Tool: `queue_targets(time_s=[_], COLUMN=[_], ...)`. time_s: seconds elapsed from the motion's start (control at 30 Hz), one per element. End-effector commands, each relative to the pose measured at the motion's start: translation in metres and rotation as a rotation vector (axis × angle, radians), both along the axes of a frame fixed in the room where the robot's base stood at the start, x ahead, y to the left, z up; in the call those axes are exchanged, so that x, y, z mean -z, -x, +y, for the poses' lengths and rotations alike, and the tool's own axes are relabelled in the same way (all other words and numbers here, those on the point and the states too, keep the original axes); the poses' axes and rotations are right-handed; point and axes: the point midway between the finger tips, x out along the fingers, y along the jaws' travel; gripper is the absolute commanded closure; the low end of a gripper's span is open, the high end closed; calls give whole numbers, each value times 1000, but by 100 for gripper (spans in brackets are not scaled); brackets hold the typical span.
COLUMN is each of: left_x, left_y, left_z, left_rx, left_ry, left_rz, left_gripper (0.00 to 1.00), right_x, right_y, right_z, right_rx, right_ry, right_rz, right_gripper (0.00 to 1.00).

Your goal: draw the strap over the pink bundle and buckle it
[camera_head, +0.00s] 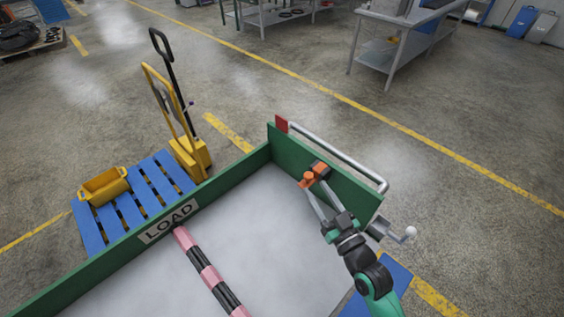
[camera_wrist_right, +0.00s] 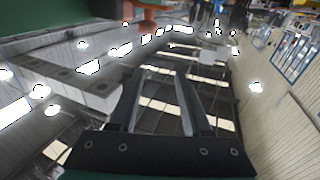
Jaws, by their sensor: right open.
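The pink bundle (camera_head: 210,275) is a long pink roll with black bands. It lies on the pale floor of a green-walled bed and runs from the wall marked LOAD out of the bottom edge. An orange piece with a dark part (camera_head: 308,179) is at the inner face of the right green wall; I cannot tell whether it is the strap's end or the buckle. No strap shows across the bundle. My right gripper (camera_head: 316,192) is open, its fingertips close to the orange piece; contact is unclear. In the right wrist view the fingers (camera_wrist_right: 162,75) are apart with nothing between them. My left gripper is out of view.
The green wall (camera_head: 225,180) carries a LOAD sign (camera_head: 168,222). A grey rail (camera_head: 340,158) runs outside the right wall, with a crank (camera_head: 400,236) near its end. Outside stand a blue pallet (camera_head: 130,207), a yellow bin (camera_head: 103,187) and a yellow hand truck (camera_head: 190,155).

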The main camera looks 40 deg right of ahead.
Motion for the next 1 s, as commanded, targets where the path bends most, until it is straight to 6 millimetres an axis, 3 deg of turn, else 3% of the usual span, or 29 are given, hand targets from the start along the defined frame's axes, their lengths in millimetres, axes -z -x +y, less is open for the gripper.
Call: queue_targets(time_s=[0.03, 0.1, 0.33, 0.47, 0.8, 1.0], left_x=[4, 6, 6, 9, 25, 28], left_y=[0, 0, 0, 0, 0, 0], left_z=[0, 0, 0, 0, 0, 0], left_rx=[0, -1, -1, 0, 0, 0], left_ry=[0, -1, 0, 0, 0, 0], left_rz=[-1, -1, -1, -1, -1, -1], left_gripper=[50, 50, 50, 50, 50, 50], right_x=[24, 36, 35, 35, 36, 34], right_y=[12, 21, 15, -4, -75, -92], right_z=[-6, -12, -16, -21, -36, -40], right_rx=[20, 36, 43, 42, 40, 40], right_ry=[-11, -17, -16, -16, -16, -16], right_rz=[40, 63, 61, 60, 60, 61], right_gripper=[52, 52, 52, 52, 52, 52])
